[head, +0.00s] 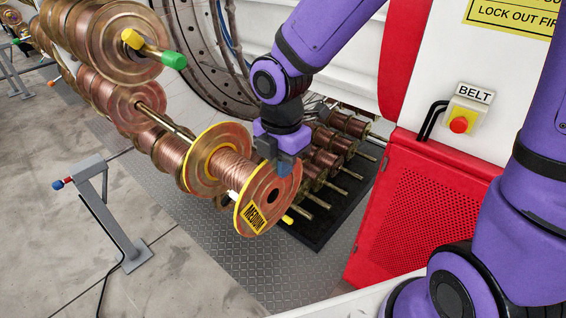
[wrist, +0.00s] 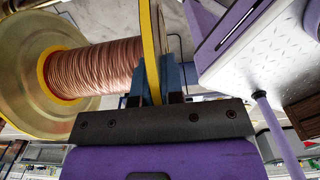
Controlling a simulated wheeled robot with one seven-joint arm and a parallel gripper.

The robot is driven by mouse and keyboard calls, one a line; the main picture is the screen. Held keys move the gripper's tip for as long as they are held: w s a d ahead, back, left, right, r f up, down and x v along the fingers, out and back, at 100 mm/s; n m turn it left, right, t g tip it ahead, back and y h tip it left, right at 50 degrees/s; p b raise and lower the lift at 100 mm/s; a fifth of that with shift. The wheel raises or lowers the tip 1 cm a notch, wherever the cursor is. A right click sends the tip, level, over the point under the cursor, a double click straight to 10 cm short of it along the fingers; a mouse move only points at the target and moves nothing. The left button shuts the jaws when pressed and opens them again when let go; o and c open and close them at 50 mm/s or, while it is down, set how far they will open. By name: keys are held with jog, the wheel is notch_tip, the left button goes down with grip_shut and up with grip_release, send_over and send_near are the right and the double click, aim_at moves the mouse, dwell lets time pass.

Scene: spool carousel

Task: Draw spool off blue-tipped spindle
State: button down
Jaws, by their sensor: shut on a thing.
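The spool (head: 235,171) has copper wire between two large flanges with yellow rims, and a yellow MEDIUM label on its front flange. My gripper (head: 284,168) is shut on the top edge of that front flange. In the wrist view the flange (wrist: 151,50) stands between my blue fingers (wrist: 154,82), with the wound wire (wrist: 95,68) to the left. The front flange has a dark centre hole, and no spindle tip sticks out of it. Whether a spindle is still inside the spool is hidden. I cannot make out a blue tip on a spindle.
A rack of spools (head: 325,160) stands behind on a dark base. A grey post (head: 112,215) stands left, a red cabinet (head: 425,215) right.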

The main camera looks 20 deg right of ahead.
aim_at(236, 210)
jog(key=shift+a, duration=0.15)
jog(key=shift+s+a, duration=1.1)
jog(key=shift+a, duration=0.55)
jog(key=shift+s+a, duration=1.1)
jog(key=shift+a, duration=0.5)
jog(key=shift+s+a, duration=1.1)
jog(key=shift+a, duration=0.55)
